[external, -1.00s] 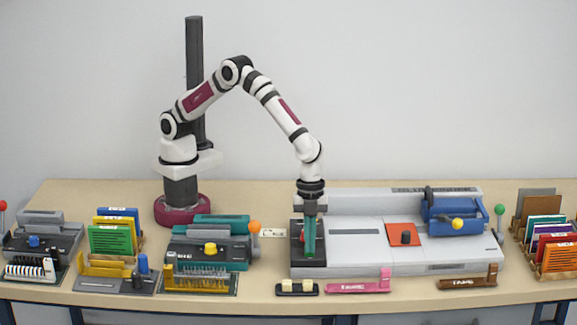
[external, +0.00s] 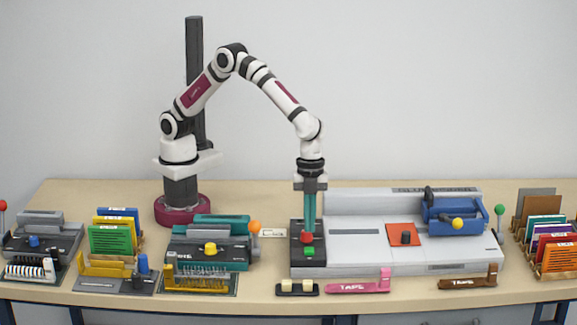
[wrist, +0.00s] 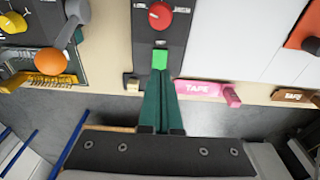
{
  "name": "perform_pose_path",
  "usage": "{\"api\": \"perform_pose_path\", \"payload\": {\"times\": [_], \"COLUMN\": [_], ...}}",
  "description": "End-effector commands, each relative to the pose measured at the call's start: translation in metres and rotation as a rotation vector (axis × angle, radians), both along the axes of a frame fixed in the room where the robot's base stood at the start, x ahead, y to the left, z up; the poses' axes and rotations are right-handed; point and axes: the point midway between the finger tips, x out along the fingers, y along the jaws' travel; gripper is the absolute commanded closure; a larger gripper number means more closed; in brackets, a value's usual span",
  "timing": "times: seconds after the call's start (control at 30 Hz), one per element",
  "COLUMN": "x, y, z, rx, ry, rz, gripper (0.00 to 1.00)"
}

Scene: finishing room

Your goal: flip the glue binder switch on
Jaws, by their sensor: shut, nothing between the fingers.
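The glue binder appears to be the large pale grey machine (external: 355,255) on the right half of the bench; no name on it is legible. At its left end is a dark control panel (external: 295,262) with a red knob (external: 306,238) and a bright green switch (external: 308,252) in front of it. My gripper (external: 308,229) points down, shut and empty, its teal fingers above the panel near the red knob. In the wrist view the fingertips (wrist: 160,76) line up with the green switch (wrist: 159,59), and the red knob (wrist: 170,18) lies beyond. I cannot tell the switch's position.
A blue unit with a yellow knob (external: 457,224) and an orange plate with a dark knob (external: 403,234) sit on the machine. Pink (external: 358,286) and brown (external: 468,282) tape holders lie in front. A teal binding machine (external: 207,258) stands to the left.

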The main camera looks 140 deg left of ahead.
Motion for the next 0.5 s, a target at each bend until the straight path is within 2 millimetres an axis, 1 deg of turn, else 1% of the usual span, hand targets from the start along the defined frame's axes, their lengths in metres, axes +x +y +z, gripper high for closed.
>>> {"api": "perform_pose_path", "payload": {"times": [0.03,0.1,0.2,0.3,0.4,0.5], "x": [0.0,-0.002,-0.004,-0.006,-0.007,-0.008], "y": [0.001,0.003,0.005,0.006,0.007,0.008], "z": [0.013,0.031,0.054,0.073,0.086,0.093], "rx": [0.0,0.0,0.0,0.001,-0.001,-0.001], "ry": [-0.004,-0.004,-0.004,-0.004,-0.002,-0.001], "rz": [0.001,0.0,0.0,0.0,0.001,0.0], "gripper": [1.0,1.0,1.0,1.0,1.0,1.0]}}
